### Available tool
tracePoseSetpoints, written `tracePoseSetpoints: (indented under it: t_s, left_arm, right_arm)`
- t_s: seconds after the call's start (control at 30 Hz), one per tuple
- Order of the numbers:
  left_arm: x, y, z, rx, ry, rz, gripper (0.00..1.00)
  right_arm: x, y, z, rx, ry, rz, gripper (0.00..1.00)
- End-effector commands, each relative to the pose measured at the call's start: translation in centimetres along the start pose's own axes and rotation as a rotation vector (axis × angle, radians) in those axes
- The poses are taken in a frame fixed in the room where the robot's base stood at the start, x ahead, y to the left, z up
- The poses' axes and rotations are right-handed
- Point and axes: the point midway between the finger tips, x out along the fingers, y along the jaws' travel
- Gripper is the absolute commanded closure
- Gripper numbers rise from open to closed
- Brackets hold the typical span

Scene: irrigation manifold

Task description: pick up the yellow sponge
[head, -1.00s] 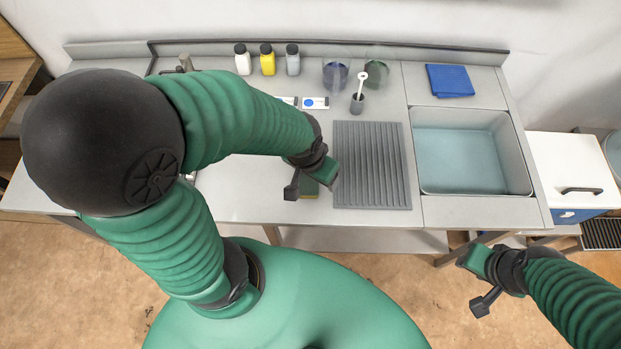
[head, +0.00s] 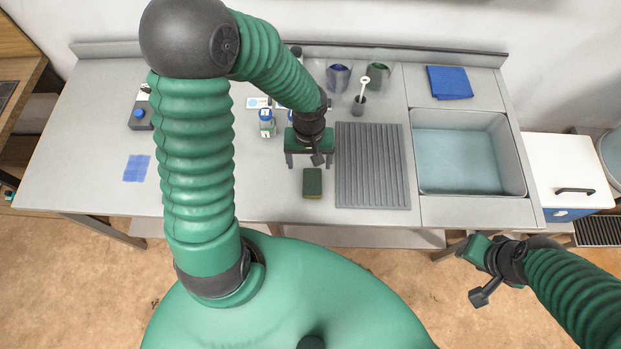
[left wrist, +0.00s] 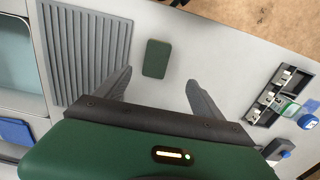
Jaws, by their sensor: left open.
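The sponge (head: 312,184) lies flat on the counter near its front edge, left of the ribbed mat. Its top is dark green, and a little yellow shows along its near edge. My left gripper (head: 309,161) is open and empty, just behind the sponge in the head view. In the left wrist view the sponge (left wrist: 156,58) shows green, beyond and roughly between the two spread fingers (left wrist: 158,82), not touched by them. My right gripper (head: 474,272) hangs in front of the counter at the lower right; its jaw opening is unclear.
The ribbed grey mat (head: 372,165) lies close right of the sponge, then the sink basin (head: 470,160). A blue-capped bottle (head: 267,124) stands left of my left gripper. A cup with a brush (head: 359,104) stands behind.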

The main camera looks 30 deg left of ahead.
Motion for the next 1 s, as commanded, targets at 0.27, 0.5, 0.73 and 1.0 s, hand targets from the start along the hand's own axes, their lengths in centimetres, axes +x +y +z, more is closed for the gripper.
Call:
tracePoseSetpoints:
  t_s: [0.27,0.5,0.73,1.0]
  left_arm:
    - [7.3,0.2,0.1,0.004,-0.003,-0.003,0.22]
    - [10.0,0.2,0.0,0.004,-0.003,-0.001,0.22]
    - [13.7,0.4,-0.3,0.004,-0.001,-0.002,0.22]
    - [13.8,0.4,-0.4,0.002,0.002,0.000,0.27]
  right_arm:
    - [1.1,0.0,0.3,0.001,-0.001,0.000,0.64]
    - [1.0,0.0,0.2,0.001,0.000,0.000,0.64]
    - [0.9,0.0,0.2,0.000,0.000,0.000,0.64]
    - [0.9,0.0,0.2,0.000,0.000,0.000,0.64]
